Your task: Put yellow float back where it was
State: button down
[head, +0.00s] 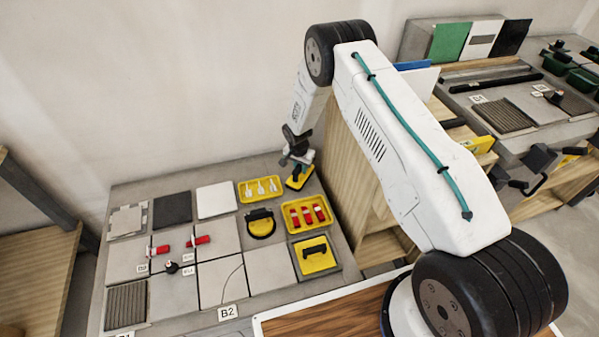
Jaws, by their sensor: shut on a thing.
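My gripper (297,162) is at the far right part of the grey work table (190,322), pointing down. It is shut on a small yellow float (301,181), whose yellow edges show below the jaws; the arm's end hides its upper part. The float is just right of a yellow tray with white pieces. I cannot tell whether it touches the table. Two other yellow tools with black handles lie on the table: a rounded one (261,228) and a square one (318,263).
A yellow tray (260,199) holds white pieces; another yellow tray (294,232) holds red pieces. Tiles (216,200) and red-handled clamps (198,240) fill the left side. A wooden cabinet (350,175) stands close right of my gripper, and a wall behind.

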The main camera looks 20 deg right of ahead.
jog(key=shift+w+f, duration=0.2)
jog(key=shift+w, duration=0.3)
jog(key=shift+f, duration=1.55)
jog(key=c, duration=1.3)
grip_release()
jog(key=shift+f, duration=0.1)
jog(key=shift+o, duration=0.2)
